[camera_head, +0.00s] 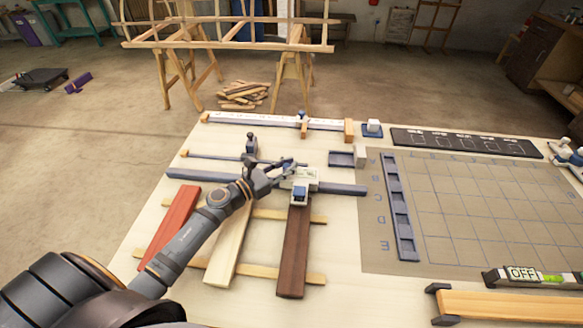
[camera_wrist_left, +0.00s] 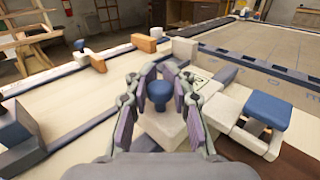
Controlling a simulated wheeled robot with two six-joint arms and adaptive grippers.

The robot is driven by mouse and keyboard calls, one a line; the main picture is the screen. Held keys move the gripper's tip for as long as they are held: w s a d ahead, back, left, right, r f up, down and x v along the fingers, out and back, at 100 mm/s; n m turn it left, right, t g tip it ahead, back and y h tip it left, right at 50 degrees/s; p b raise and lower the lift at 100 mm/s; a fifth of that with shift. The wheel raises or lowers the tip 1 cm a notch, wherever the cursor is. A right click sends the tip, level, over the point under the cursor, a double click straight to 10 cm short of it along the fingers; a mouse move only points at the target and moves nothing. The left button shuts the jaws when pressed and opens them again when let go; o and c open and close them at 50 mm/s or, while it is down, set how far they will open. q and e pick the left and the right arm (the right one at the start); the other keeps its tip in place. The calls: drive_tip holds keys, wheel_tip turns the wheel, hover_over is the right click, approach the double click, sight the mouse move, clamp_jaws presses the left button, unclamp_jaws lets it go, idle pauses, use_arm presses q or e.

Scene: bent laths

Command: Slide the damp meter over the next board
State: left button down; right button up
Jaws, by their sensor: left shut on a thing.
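The damp meter (camera_head: 304,174) is a white carriage with a blue knob and a blue block on its near side. It sits on the long grey-blue rail (camera_head: 343,188), and the blue block is over the top end of the dark brown board (camera_head: 295,252). The pale board (camera_head: 229,240) and the red board (camera_head: 174,222) lie to the left. My left gripper (camera_head: 287,168) is shut on the meter's knob. In the left wrist view the fingers flank the blue knob (camera_wrist_left: 158,92), and the blue block (camera_wrist_left: 268,110) stands to the right. My right gripper is not in view.
Two light battens (camera_head: 312,278) lie under the boards. A white ruled bar (camera_head: 250,121) with wooden ends lies at the back. A gridded mat (camera_head: 470,200) with a blue slotted strip (camera_head: 397,205) is to the right.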

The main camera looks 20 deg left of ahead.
use_arm(q)
drive_tip(key=c, duration=1.4)
unclamp_jaws()
drive_tip(key=shift+s+f, duration=0.15)
drive_tip(key=shift+f, duration=0.1)
drive_tip(key=shift+o, duration=1.3)
drive_tip(key=shift+s+r, duration=0.15)
drive_tip(key=shift+r, duration=0.1)
drive_tip(key=v, duration=1.1)
drive_tip(key=shift+s+d, duration=0.1)
drive_tip(key=shift+s+a, duration=0.25)
